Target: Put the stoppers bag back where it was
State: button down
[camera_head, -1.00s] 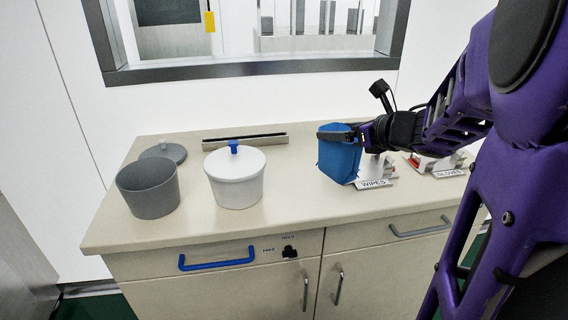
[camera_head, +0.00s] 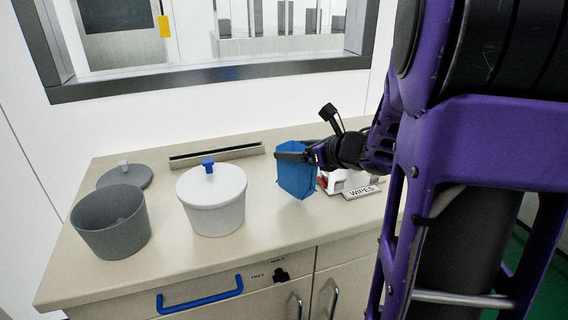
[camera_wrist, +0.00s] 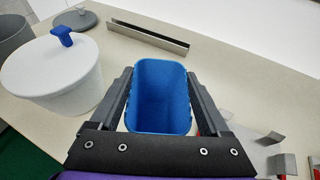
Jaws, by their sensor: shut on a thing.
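A blue open-topped container (camera_head: 298,181), which I take for the stoppers bag, is between the fingers of my gripper (camera_head: 290,155). In the wrist view, the two dark fingers of my gripper (camera_wrist: 160,100) press on both sides of the blue bag (camera_wrist: 160,85), and its inside looks empty. In the head view the bag is upright over the counter (camera_head: 262,225), left of the WIPES holder. I cannot tell whether its base touches the counter.
A white lidded pot (camera_head: 214,205) with a blue knob stands left of the bag. A grey open pot (camera_head: 108,222) and its grey lid (camera_head: 125,177) are farther left. A metal rail (camera_head: 216,155) lies behind. The WIPES sign (camera_head: 362,192) is close on the right.

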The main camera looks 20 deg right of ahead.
jog(key=shift+f+b, duration=0.3)
jog(key=shift+f, duration=1.6)
jog(key=shift+f, duration=0.15)
grip_release()
